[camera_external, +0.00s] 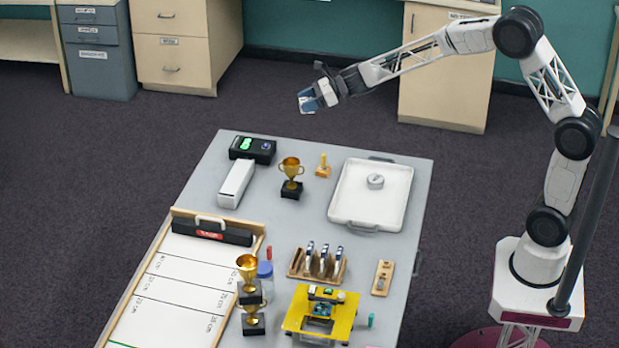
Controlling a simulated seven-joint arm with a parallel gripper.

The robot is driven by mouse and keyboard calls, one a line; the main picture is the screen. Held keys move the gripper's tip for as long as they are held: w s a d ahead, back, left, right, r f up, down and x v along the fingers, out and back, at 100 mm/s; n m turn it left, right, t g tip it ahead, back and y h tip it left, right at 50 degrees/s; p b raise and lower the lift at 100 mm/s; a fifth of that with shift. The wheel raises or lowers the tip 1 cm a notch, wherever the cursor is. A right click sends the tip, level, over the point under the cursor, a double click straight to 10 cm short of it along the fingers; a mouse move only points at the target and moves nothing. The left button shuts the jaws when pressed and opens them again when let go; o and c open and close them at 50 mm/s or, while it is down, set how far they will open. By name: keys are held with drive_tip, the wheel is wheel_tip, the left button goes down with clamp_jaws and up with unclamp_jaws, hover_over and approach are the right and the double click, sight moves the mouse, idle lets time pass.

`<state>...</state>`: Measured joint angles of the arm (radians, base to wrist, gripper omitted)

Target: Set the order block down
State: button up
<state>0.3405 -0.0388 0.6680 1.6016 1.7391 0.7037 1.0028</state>
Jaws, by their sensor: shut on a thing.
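My gripper (321,96) is raised high at the upper middle, above and beyond the far edge of the table (300,145). It is tilted, pointing left and down. It is shut on a small blue piece (306,103), which I take to be the order block; it is small here and partly hidden by the fingers. The held piece is well clear of the table and touches nothing else that I can see.
A white tray (348,205) holding a round grey item is at the table's far right. Gold trophies (291,172), a wooden rack (304,277), a yellow stand (342,318) and a marked board (170,290) stand nearer. Bare table shows around the tray and centre.

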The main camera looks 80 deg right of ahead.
drive_tip(key=s+d+f+n+g+y, duration=0.1)
drive_tip(key=s+d+f, duration=0.2)
drive_tip(key=f, duration=0.6)
drive_tip(key=s+d+f+n+g+y, duration=0.1)
drive_tip(key=s+d+f, duration=0.3)
drive_tip(key=f, duration=0.5)
drive_tip(key=s+d+f+n+y, duration=0.2)
drive_tip(key=s+d+f, duration=0.2)
drive_tip(key=d+f, duration=0.2)
wheel_tip(320, 180, down, 3)
drive_tip(key=shift+s+r+g, duration=0.1)
drive_tip(key=shift+s+g, duration=0.05)
drive_tip(key=shift+g, duration=0.25)
drive_tip(key=shift+d, duration=0.1)
hover_over(310, 154)
drive_tip(key=shift+f, duration=0.75)
drive_tip(key=shift+s, duration=0.1)
drive_tip(key=shift+f, duration=0.1)
drive_tip(key=shift+f, duration=1.65)
drive_tip(key=shift+f, duration=0.1)
